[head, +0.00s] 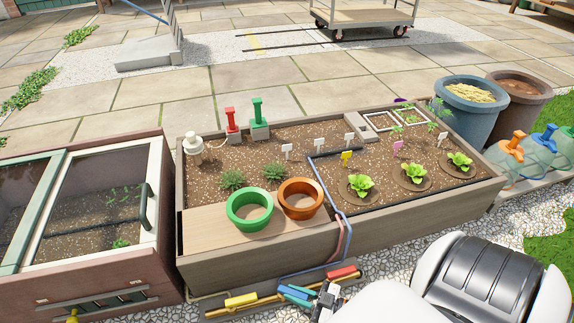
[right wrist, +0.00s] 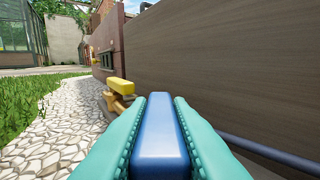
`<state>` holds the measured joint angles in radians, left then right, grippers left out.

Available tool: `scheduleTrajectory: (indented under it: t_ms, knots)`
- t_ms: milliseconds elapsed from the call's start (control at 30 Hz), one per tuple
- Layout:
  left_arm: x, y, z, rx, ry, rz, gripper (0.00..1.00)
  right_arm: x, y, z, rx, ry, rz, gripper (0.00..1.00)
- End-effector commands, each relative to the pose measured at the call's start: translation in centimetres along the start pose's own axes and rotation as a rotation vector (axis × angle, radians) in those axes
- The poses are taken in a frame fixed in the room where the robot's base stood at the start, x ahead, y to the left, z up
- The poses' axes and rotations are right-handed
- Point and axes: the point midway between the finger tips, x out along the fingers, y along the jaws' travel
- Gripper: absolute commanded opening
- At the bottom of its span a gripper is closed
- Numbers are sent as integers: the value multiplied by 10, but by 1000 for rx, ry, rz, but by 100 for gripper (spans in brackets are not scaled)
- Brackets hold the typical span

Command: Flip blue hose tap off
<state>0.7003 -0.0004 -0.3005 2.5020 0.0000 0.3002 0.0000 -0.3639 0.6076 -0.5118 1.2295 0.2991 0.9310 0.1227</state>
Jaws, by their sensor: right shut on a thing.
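The blue tap handle (right wrist: 160,135) fills the lower middle of the right wrist view, between the two teal fingers of my right gripper (right wrist: 160,140). The fingers are shut on its sides. The yellow tap also shows ahead in the right wrist view (right wrist: 121,87). My left gripper is out of view.
The wooden planter wall (right wrist: 230,70) rises close beside my right gripper. A blue hose (head: 310,271) runs down the planter front to the rail. A green pot (head: 232,208) and an orange pot (head: 283,199) stand on the planter's board. White gravel lies along the wall.

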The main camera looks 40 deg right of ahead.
Motion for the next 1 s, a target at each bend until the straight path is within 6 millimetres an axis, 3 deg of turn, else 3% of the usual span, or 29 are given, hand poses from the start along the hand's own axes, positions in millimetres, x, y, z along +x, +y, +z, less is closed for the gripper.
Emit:
scheduleTrajectory:
  t_ms: [433,467,600,1000]
  knots:
    - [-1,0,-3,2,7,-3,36,-4,0,-2,-1,7,5,0]
    - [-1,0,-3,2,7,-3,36,-4,0,-2,-1,7,5,20]
    - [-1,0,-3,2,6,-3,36,-3,0,-1,-1,5,5,40]
    - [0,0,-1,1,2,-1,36,-3,-1,0,-1,2,4,40]
